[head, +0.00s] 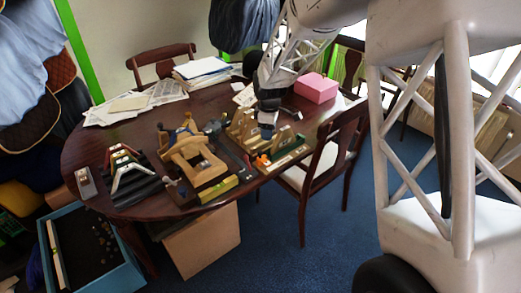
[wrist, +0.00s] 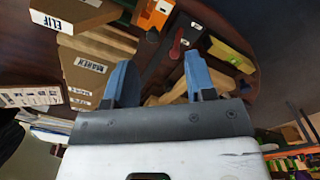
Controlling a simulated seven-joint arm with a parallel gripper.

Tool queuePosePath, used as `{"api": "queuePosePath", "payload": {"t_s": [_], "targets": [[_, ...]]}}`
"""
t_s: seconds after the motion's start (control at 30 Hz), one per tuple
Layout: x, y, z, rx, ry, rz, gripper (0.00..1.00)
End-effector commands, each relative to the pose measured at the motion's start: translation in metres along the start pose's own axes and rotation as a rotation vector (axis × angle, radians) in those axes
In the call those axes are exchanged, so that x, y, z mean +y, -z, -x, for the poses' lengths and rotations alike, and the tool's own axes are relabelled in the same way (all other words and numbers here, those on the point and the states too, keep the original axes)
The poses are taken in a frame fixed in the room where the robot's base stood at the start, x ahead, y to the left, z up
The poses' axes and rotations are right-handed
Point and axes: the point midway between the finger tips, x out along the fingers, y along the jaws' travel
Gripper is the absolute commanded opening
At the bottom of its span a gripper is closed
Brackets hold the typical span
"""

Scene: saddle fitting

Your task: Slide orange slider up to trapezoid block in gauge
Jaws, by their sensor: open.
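My gripper (head: 267,122) is above the table, over the wooden pieces right of centre. In the wrist view its two blue fingers (wrist: 160,72) are spread, with nothing held between them. The orange slider (head: 262,160) is at the near left end of a green-edged gauge (head: 286,160) at the table's right front. An orange part, likely the slider, shows at the top of the wrist view (wrist: 153,14), beyond the fingertips and apart from them. A pale wooden block (head: 283,136) stands by the gauge; I cannot tell for sure that it is the trapezoid block.
Wooden blocks labelled ELIF (wrist: 45,14) and MAREN (wrist: 88,70) lie beside the left finger. A wooden saddle stand (head: 195,160), dark rails with coloured brackets (head: 130,175), a pink box (head: 315,88) and papers (head: 200,72) crowd the table (head: 85,150). A chair (head: 340,145) stands at right.

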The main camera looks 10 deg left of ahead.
Motion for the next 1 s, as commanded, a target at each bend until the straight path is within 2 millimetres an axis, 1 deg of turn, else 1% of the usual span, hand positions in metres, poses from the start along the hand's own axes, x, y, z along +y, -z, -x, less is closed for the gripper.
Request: {"api": "queuePosePath", "payload": {"t_s": [0.03, 0.1, 0.2, 0.3, 0.77, 0.87, 1.0], "targets": [[0.005, 0.008, -0.010, -0.002, 0.006, 0.026, 0.50], [0.010, 0.017, -0.020, -0.004, 0.010, 0.061, 0.50], [0.016, 0.027, -0.031, -0.005, 0.014, 0.097, 0.50], [0.019, 0.032, -0.038, -0.006, 0.016, 0.118, 0.50], [0.020, 0.034, -0.042, -0.006, 0.017, 0.128, 0.50], [0.020, 0.034, -0.044, -0.006, 0.017, 0.128, 0.50], [0.020, 0.034, -0.053, -0.006, 0.018, 0.128, 0.50]]}}
